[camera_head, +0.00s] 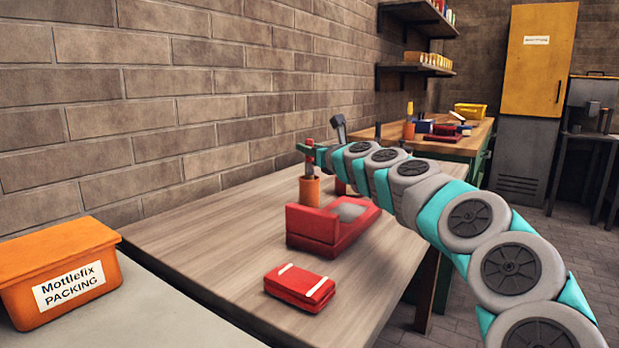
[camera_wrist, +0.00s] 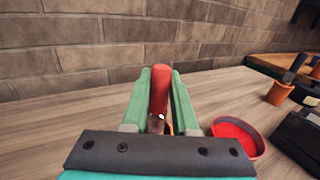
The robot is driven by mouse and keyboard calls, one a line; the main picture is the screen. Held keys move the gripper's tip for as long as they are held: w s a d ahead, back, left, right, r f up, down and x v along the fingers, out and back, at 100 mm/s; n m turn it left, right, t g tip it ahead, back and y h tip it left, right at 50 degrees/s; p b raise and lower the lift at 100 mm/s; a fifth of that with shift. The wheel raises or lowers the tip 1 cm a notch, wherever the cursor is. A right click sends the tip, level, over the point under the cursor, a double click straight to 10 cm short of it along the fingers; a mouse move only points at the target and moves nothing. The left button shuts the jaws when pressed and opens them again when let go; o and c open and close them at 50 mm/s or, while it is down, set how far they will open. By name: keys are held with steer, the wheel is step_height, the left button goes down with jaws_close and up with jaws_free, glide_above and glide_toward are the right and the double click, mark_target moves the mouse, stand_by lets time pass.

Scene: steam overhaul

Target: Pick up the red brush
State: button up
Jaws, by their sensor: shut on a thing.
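The red brush shows as a red handle (camera_wrist: 159,85) upright between the green fingers of my gripper (camera_wrist: 160,100) in the wrist view. In the head view its red top (camera_head: 309,144) sticks up just above my gripper (camera_head: 307,152). My gripper is shut on the handle. A grey-brown part hangs below the fingers, at the mouth of an orange cup (camera_head: 310,192) on the wooden table. I cannot tell whether the brush's lower end is inside the cup or just above it.
A red tray-like block (camera_head: 313,228) and a red case (camera_head: 300,287) with pale straps lie on the table (camera_head: 215,230). A round red dish (camera_wrist: 250,143) is right of my gripper. An orange packing box (camera_head: 60,270) stands front left. The brick wall is close behind.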

jaws_close()
stand_by(0.8)
